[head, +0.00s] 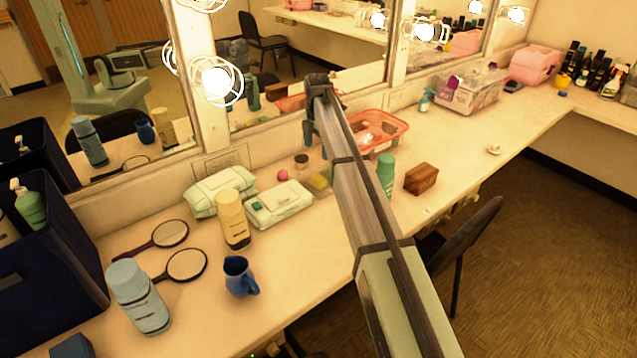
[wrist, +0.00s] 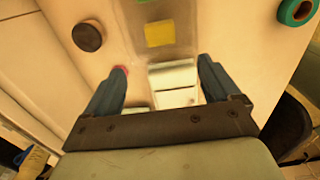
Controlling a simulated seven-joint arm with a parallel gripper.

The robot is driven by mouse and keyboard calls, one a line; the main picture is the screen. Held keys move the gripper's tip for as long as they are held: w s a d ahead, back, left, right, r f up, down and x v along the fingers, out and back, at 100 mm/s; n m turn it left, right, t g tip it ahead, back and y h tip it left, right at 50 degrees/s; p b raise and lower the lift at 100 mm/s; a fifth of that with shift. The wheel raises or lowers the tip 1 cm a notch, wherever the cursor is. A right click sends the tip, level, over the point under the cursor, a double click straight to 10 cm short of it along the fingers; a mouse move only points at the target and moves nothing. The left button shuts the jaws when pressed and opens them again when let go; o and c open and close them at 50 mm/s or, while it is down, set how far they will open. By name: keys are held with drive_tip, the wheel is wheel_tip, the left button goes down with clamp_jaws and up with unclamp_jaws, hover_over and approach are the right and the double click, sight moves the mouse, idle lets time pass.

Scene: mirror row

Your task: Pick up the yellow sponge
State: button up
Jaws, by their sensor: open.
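In the head view my gripper (head: 309,137) is above the counter near the mirror, partly hidden by my arm.
A pink ball (head: 283,175), a dark round jar (head: 301,160) and the wipes pack (head: 279,205) lie close to the sponge. A green bottle (head: 386,175), a brown wooden block (head: 421,178) and a red basket (head: 385,130) stand to the right. The mirror (head: 300,50) runs behind.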

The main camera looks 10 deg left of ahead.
sight(318, 178)
drive_tip(key=f, duration=1.3)
drive_tip(key=shift+w+d+f, duration=0.1)
drive_tip(key=shift+d+f, duration=0.1)
drive_tip(key=shift+f, duration=0.05)
drive_tip(key=c, duration=1)
drive_tip(key=shift+c, duration=0.2)
drive_tip(key=shift+r, duration=0.2)
